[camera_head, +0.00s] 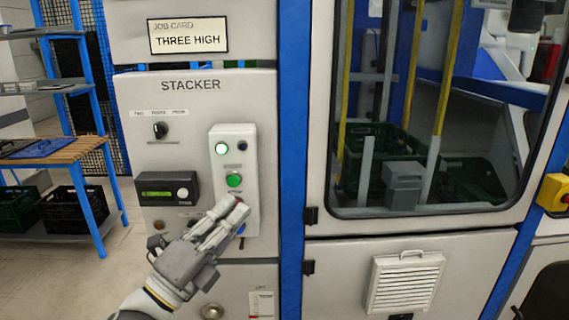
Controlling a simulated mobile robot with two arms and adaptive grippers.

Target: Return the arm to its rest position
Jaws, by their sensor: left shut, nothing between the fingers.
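My left arm comes in from the bottom left, and my left gripper (238,206) is in front of the lower part of a white button box (229,133) on the stacker panel (191,104). Its fingers are closed together with nothing between them. Above the fingertips a green button (234,180) and a lit green lamp (222,149) show. My right gripper is out of view.
A job card (188,37) reads "THREE HIGH". A rotary switch (160,130) and a small display unit (167,189) sit left of the box. A windowed door (420,226) is at right, with dark green crates (385,150) behind it. A wooden-topped bench (60,150) stands at left.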

